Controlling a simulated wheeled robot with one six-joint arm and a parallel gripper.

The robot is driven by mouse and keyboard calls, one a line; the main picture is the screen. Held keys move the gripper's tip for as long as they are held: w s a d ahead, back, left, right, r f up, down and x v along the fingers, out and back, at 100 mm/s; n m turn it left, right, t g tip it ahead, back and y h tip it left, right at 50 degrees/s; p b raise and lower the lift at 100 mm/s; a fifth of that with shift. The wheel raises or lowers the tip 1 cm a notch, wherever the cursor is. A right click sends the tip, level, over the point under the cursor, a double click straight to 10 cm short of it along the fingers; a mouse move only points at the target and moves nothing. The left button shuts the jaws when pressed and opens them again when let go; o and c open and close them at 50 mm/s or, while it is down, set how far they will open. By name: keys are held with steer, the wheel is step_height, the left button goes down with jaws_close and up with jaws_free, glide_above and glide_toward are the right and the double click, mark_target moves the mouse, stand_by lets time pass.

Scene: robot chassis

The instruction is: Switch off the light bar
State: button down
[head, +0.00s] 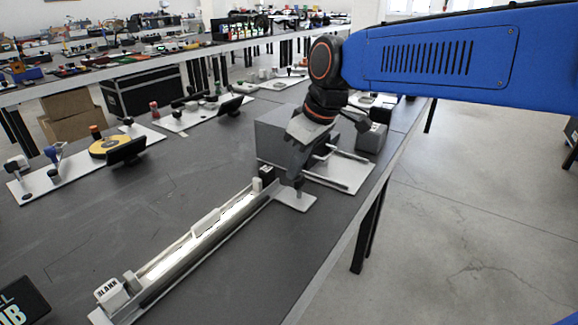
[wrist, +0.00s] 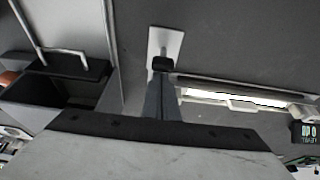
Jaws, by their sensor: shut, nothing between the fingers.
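The light bar (head: 205,232) is a long strip that glows white and lies diagonally on the grey table. Its lit strip also shows in the wrist view (wrist: 235,97). A small dark block (head: 267,173) stands at its far end, and a white lettered block (head: 110,292) stands at its near end. My gripper (head: 298,187) points down beside the far end, over a pale end plate (head: 300,203). It is shut and empty. In the wrist view, my gripper's fingers (wrist: 162,88) reach toward the plate (wrist: 166,42). I cannot tell whether the fingertips touch anything.
A grey box (head: 280,138) stands just behind my gripper, with a metal rail frame (head: 345,172) to its right. The table's right edge is close by. Boards with small devices (head: 95,150) lie at the back left.

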steer(key=shift+s+d+t+y, duration=0.45)
steer(key=shift+d+t+y, duration=0.15)
steer(key=shift+y, duration=0.2)
steer(key=shift+a, duration=0.1)
steer(key=shift+r, duration=0.2)
steer(key=shift+r, duration=0.65)
steer(key=shift+r, duration=0.1)
